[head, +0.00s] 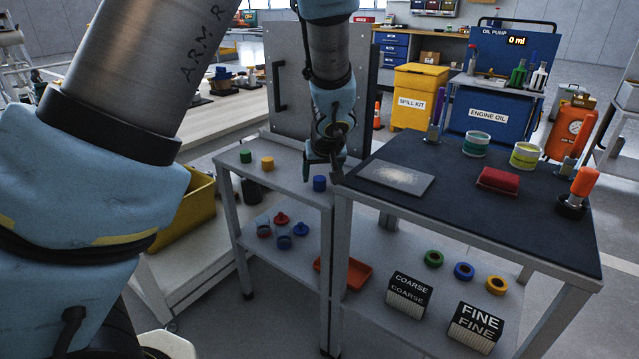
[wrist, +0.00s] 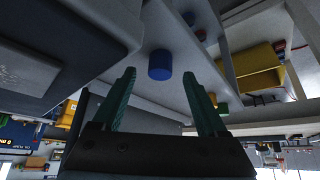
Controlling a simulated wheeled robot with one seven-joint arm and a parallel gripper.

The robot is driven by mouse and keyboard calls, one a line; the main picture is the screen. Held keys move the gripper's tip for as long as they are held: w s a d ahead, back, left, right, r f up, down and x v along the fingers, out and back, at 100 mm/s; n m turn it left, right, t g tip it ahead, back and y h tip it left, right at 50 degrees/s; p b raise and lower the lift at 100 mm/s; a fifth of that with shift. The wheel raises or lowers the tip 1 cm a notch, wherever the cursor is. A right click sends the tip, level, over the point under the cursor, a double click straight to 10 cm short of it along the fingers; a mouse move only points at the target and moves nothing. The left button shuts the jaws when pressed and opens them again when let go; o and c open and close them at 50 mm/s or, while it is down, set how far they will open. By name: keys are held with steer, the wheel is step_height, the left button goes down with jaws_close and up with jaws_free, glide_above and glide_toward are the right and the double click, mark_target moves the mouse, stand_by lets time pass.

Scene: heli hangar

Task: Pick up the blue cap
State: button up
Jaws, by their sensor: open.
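A blue cap (head: 319,183), a short cylinder, stands on the grey top of the left stand, near its right end. My gripper (head: 323,163) hangs close to it and a little above it in the head view. In the wrist view, the picture is upside down and the blue cap (wrist: 160,65) shows between and beyond the two green fingertips (wrist: 159,73). The fingers are spread apart with nothing between them. I cannot tell the exact gap between the fingertips and the cap.
A green cap (head: 245,156) and a yellow cap (head: 267,163) stand left on the same top. A grey upright panel (head: 290,90) rises behind. The dark workbench (head: 480,220) adjoins on the right, with a grey plate (head: 396,178) near. Red and blue pieces (head: 284,242) lie on the shelf below.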

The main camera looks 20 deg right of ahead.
steer(key=shift+x, duration=1.25)
jaws_close()
